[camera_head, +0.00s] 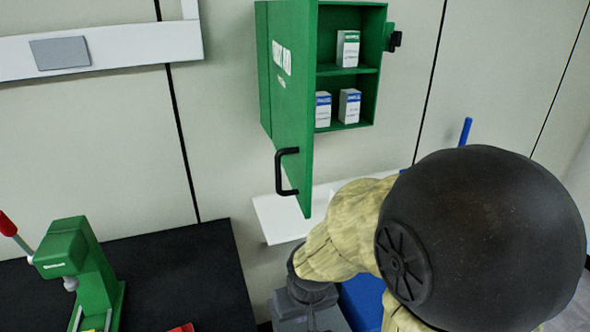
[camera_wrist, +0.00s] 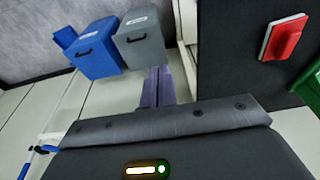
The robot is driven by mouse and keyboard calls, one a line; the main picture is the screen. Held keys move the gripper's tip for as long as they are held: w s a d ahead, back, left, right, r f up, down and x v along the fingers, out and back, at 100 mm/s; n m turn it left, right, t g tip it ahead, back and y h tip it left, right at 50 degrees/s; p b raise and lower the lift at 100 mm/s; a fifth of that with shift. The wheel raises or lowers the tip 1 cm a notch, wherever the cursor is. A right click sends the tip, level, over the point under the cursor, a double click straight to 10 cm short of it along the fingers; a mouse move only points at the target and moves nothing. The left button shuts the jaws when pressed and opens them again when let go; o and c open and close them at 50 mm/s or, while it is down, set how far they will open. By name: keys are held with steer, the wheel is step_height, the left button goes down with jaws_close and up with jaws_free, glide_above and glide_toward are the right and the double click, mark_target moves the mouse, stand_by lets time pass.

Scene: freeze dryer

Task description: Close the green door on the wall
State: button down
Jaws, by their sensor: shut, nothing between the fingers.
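The green door (camera_head: 293,100) belongs to a green wall cabinet (camera_head: 380,55) in the head view. It stands open, swung out from the cabinet's left side, with white lettering and a black handle (camera_head: 288,172) near its lower free edge. My gripper (camera_wrist: 158,85) shows in the wrist view with its fingers together and nothing between them. It points at the floor area near the bins, apart from the door. In the head view my arm is below and right of the door, and my fingers cannot be made out. The door is not in the wrist view.
Several small boxes, one of them a white box (camera_head: 348,50), stand on the cabinet shelves. A white ledge (camera_head: 270,215) lies below. A black table (camera_head: 190,270) with a green press (camera_head: 85,265) is at left. A blue bin (camera_wrist: 95,48) and a grey bin (camera_wrist: 142,40) stand by the wall.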

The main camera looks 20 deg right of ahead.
steer(key=w+a+r+n+g+h+p, duration=0.1)
steer(key=w+a+r+n+h+p, duration=0.2)
steer(key=r, duration=0.9)
steer(key=w+a+r+n+g+h+p, duration=0.1)
steer(key=w+a+r+n+h+p, duration=0.2)
steer(key=r, duration=0.9)
steer(key=w+a+r+n+g+h+p, duration=0.1)
steer(key=a+r+n+p, duration=0.4)
steer(key=r+n, duration=0.6)
steer(key=shift+w+r+h+p, duration=0.65)
steer(key=shift+w+h+p, duration=0.3)
steer(key=shift+p, duration=0.25)
